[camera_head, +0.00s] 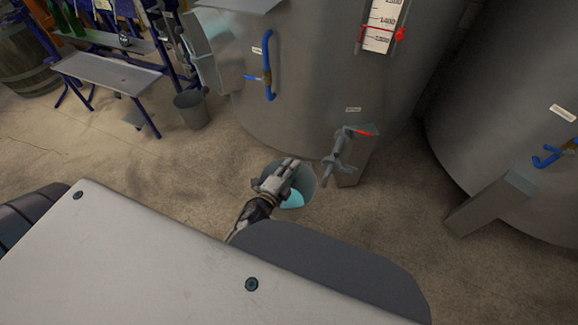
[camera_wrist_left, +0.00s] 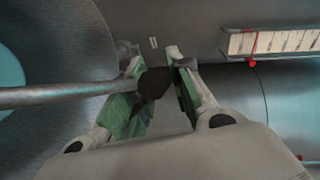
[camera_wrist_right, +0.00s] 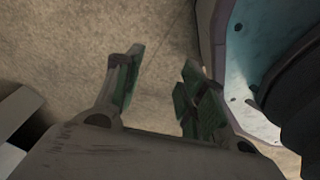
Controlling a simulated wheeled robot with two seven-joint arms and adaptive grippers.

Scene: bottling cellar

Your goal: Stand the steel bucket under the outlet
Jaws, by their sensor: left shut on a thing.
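The steel bucket (camera_head: 305,178) stands or hangs low in front of the big tank, with pale blue showing inside; I cannot tell whether its base touches the floor. My left gripper (camera_head: 291,166) is over its rim and hides part of it. In the left wrist view, the left gripper (camera_wrist_left: 160,78) is shut on the bucket's rod-like handle (camera_wrist_left: 60,94), at a dark part. The outlet (camera_head: 340,155), a grey tap with a red lever, is just right of the bucket. My right gripper (camera_wrist_right: 158,75) is open and empty above bare floor, outside the head view.
A big steel tank (camera_head: 310,90) stands behind the bucket, with a level gauge (camera_head: 382,25) and a blue-handled valve (camera_head: 268,65). A metal foot (camera_head: 355,163) stands beside the outlet. Another tank (camera_head: 520,120) is at right. A grey bin (camera_head: 191,110) and bench (camera_head: 105,72) are back left.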

